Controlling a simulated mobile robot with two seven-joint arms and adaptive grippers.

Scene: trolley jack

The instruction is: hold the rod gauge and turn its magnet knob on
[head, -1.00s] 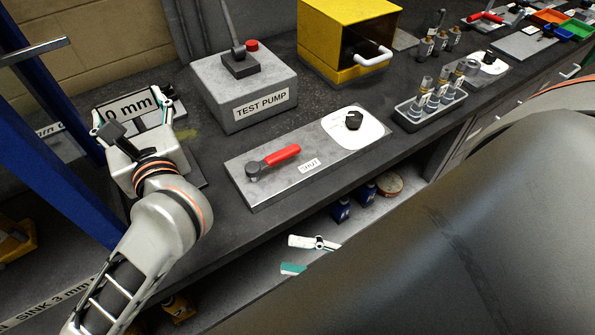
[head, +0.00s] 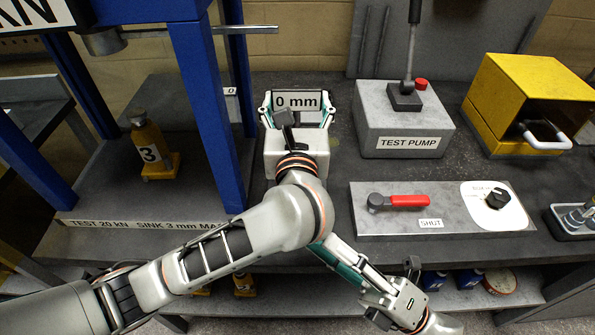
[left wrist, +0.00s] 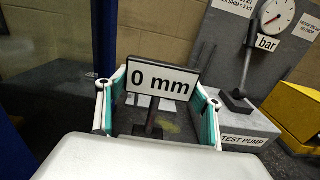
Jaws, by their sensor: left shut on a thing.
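The rod gauge's white "0 mm" display (head: 297,101) stands upright at the back of the bench, beside the blue press frame. My left gripper (head: 298,112) has one finger on each side of it and is shut on the gauge. In the left wrist view the display (left wrist: 159,80) sits between the green-padded fingers, on a dark stem. The lower part of the gauge is hidden by my gripper body, and I cannot make out the magnet knob. My right gripper (head: 335,252) is low in front of the bench edge, partly behind my left arm; its opening is unclear.
A grey test pump (head: 404,120) with a lever stands right of the gauge. A steel panel (head: 450,215) with a red-handled valve (head: 400,201) and black knob (head: 497,198) lies in front. Blue press uprights (head: 215,110) and a yellow jack (head: 150,150) are left.

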